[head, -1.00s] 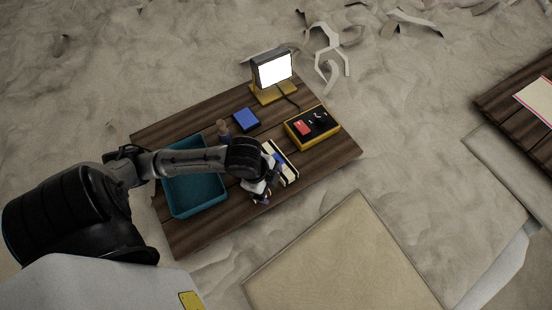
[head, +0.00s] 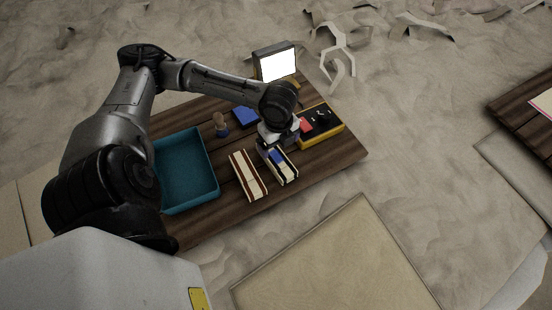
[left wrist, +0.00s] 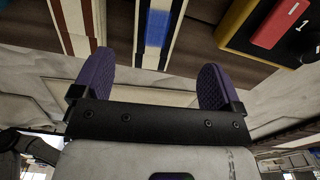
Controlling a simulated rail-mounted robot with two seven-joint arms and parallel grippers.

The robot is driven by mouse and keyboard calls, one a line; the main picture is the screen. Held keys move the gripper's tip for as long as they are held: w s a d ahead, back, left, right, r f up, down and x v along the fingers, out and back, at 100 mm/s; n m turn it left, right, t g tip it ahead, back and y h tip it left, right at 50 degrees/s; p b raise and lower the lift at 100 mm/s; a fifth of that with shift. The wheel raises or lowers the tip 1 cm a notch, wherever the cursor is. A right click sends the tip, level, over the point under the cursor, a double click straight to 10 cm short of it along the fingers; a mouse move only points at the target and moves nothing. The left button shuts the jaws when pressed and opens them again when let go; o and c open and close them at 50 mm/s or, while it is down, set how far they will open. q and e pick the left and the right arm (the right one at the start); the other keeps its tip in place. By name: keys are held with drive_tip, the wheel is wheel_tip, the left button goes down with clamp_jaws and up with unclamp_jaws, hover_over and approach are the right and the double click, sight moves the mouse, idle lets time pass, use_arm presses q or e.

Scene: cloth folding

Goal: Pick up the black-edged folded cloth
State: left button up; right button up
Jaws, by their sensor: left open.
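The black-edged folded cloth (head: 286,173) is a cream strip with black edges and a blue band. It lies on the dark wooden table right of a folded cloth with red-brown edges (head: 247,175). My left gripper (head: 276,148) is at the far end of the black-edged cloth and hides part of it. In the left wrist view, my left gripper (left wrist: 153,80) has its purple pads wide apart and nothing between them. The black-edged cloth (left wrist: 152,58) appears ahead, between the lines of the two pads; the red-brown-edged cloth (left wrist: 72,18) is to its left. My right gripper is not in view.
A teal tray (head: 216,187) stands at the table's left. A yellow-and-black box (head: 334,128) with a red block is close right of the gripper. A blue box (head: 243,116), a small brown-and-blue object (head: 220,126) and a lit lamp (head: 276,65) are farther back.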

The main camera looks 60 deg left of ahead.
sight(276, 157)
use_arm(q)
drive_tip(key=shift+f, duration=1.6)
drive_tip(key=shift+s+a+f+p, duration=0.15)
drive_tip(key=shift+f+p, duration=0.1)
drive_tip(key=shift+f, duration=1.1)
drive_tip(key=shift+s+d+f+p, duration=0.15)
drive_tip(key=shift+f+p, duration=0.1)
drive_tip(key=shift+f, duration=1.05)
drive_tip(key=shift+a, duration=0.1)
drive_tip(key=c, duration=1.1)
